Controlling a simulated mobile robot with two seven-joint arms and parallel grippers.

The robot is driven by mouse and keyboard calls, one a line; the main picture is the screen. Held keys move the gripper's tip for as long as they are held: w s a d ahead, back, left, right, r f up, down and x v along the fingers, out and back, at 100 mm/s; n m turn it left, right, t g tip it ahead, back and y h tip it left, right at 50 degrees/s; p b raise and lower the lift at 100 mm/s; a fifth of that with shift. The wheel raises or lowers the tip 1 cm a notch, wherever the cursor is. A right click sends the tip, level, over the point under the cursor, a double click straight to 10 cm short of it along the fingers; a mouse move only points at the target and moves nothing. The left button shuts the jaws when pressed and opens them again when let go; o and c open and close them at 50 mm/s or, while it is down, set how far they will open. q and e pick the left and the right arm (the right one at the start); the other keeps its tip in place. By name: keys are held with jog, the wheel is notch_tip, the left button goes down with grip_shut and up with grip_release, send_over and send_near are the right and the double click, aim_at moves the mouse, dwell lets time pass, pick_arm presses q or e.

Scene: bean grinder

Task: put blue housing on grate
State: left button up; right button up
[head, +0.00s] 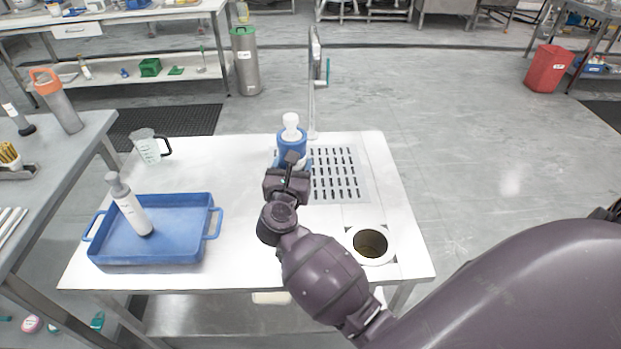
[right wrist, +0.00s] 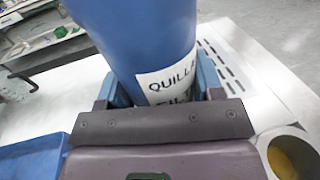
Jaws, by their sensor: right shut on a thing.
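The blue housing (head: 291,146), a blue cylinder with a white piece on top, is upright at the far end of my right gripper (head: 291,166). The right wrist view shows the blue housing (right wrist: 150,40) close up, with a white label, between the blue fingers of my right gripper (right wrist: 160,92). The gripper is shut on it. In the head view the housing overlaps the left edge of the slotted grate (head: 345,193); its base is hidden, so I cannot tell if it touches anything. My left gripper is out of view.
A blue tray (head: 165,256) holding a grey-capped bottle (head: 131,207) is on the white table's left. A measuring jug (head: 147,148) stands at the back left. A tall post (head: 311,90) rises behind the grate. A round hole (head: 370,243) lies in front of it.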

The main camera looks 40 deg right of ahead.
jog(key=f+g, duration=0.1)
jog(key=f, duration=0.1)
jog(key=f+m+h+b, duration=0.1)
jog(key=f, duration=0.1)
jog(key=w+f+m+g+h+b, duration=0.1)
jog(key=f, duration=0.1)
jog(key=shift+g, duration=0.3)
jog(key=x, duration=0.6)
jog(key=f+b+x, duration=0.1)
jog(key=x, duration=0.5)
jog(key=f+x, duration=0.1)
jog(key=x, duration=0.5)
jog(key=shift+s, duration=0.15)
jog(key=shift+f+b, duration=0.35)
jog(key=shift+f, duration=0.2)
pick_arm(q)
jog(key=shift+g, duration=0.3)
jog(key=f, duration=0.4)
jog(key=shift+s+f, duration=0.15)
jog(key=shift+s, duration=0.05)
